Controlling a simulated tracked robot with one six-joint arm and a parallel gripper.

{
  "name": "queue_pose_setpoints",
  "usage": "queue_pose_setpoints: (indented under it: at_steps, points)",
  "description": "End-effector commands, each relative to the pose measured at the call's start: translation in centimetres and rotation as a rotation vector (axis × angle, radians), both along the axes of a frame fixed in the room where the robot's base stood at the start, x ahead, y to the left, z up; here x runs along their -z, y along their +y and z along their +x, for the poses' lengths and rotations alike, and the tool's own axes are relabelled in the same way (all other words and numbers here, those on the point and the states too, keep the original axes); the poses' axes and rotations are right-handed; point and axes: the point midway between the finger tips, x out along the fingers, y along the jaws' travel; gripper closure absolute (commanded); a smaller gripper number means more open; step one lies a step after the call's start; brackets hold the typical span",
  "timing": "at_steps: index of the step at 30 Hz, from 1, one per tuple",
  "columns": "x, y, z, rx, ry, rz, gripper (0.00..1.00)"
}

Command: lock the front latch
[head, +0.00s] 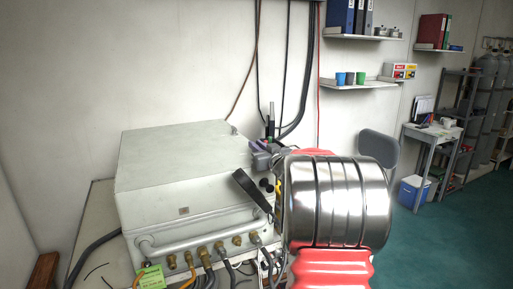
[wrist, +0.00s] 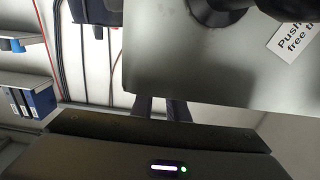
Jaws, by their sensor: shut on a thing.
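The pale grey air panel case (head: 180,165) stands on a bench in the head view, with a tube handle and brass fittings along its front. My gripper (wrist: 162,107) shows in the wrist view as two dark fingers close together, reaching to the edge of a grey plate (wrist: 210,65). The plate carries a black round knob (wrist: 212,10) and a partly cut-off label (wrist: 293,38) reading "Push" and "free". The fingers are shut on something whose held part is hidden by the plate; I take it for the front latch. My arm hides this area in the head view.
Hoses and cables hang below the brass fittings (head: 203,252), beside a green tag (head: 150,277). Dark cables run up the wall behind the case. Shelves with folders (head: 350,17) and cups (head: 350,78) are on the back wall. Green floor (head: 440,240) is open at the right.

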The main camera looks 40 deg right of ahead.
Motion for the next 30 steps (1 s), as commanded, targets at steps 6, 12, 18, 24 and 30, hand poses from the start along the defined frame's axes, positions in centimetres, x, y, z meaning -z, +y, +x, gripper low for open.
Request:
queue_pose_setpoints:
  at_steps: [6, 12, 18, 24, 30]
  points:
    - [-0.30, 0.19, 0.16, 0.038, -0.007, -0.003, 1.00]
    - [-0.35, 0.26, 0.17, 0.095, -0.008, -0.004, 1.00]
    - [-0.18, 0.29, 0.11, 0.126, -0.003, -0.002, 1.00]
    - [-0.08, 0.29, 0.08, 0.128, -0.001, -0.001, 1.00]
    - [-0.01, 0.30, 0.08, 0.128, 0.001, 0.000, 0.86]
